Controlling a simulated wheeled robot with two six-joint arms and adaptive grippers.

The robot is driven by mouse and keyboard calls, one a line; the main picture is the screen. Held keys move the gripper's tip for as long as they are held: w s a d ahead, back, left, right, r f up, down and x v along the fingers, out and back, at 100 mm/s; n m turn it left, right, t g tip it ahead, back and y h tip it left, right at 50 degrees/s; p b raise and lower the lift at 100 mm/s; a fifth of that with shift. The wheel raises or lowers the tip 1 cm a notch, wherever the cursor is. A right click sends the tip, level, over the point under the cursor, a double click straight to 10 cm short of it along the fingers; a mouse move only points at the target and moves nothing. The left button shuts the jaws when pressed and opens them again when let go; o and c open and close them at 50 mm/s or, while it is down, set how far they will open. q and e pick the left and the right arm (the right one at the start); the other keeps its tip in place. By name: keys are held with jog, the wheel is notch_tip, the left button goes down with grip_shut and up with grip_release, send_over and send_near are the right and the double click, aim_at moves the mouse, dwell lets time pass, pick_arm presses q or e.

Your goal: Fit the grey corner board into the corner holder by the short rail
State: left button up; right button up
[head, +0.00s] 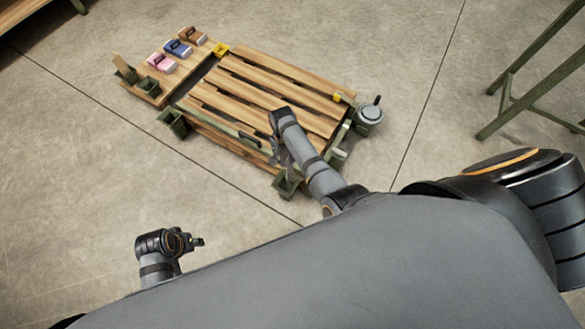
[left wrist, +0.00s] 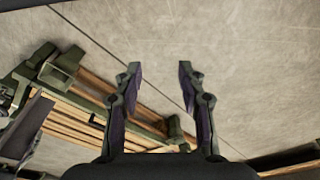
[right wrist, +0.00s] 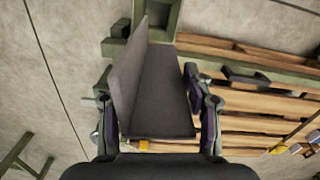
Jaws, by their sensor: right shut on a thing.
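The grey corner board (right wrist: 160,90) is an L-shaped folded plate, large in the right wrist view. My right gripper (right wrist: 155,100) is shut on it, a finger at each side. Its far end lies by the green corner holder (right wrist: 160,17), an open square socket. I cannot tell whether the end is inside or above it. In the head view, the holder (head: 289,184) stands at the pallet's near corner, with my right gripper (head: 280,155) just above; the board is hard to make out there. The board also shows in the left wrist view (left wrist: 22,125). My left gripper (left wrist: 160,75) is open and empty, away from the pallet.
The slatted wooden pallet (head: 265,85) lies on the floor. A grey round device (head: 369,114) stands at its right corner. Another green socket (head: 173,121) is at the left. Pink (head: 163,62), blue (head: 178,48) and brown (head: 192,36) items lie behind. A green stand (head: 510,95) is at right.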

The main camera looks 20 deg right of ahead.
aim_at(284, 163)
pick_arm(q)
notch_tip(284, 163, up, 5)
jog(key=d, duration=0.1)
notch_tip(284, 163, down, 7)
jog(key=d+t+h+b, duration=0.1)
jog(key=d+t+b, duration=0.15)
jog(key=b, duration=0.45)
jog(key=w+a+r+t+b, duration=0.1)
jog(key=w+r+t+b, duration=0.2)
jog(key=w+r+t, duration=1.05)
notch_tip(284, 163, up, 28)
jog(key=s+m+t+h+b, duration=0.1)
jog(key=m+t+h+b, duration=0.1)
jog(key=t, duration=0.8)
jog(key=shift+s+b, duration=0.25)
jog(key=shift+b, duration=0.15)
pick_arm(e)
notch_tip(284, 163, down, 12)
jog(key=s+m, duration=0.1)
jog(key=shift+s+f+m, duration=0.25)
jog(key=shift+s+m, duration=0.05)
jog(key=shift+s, duration=0.05)
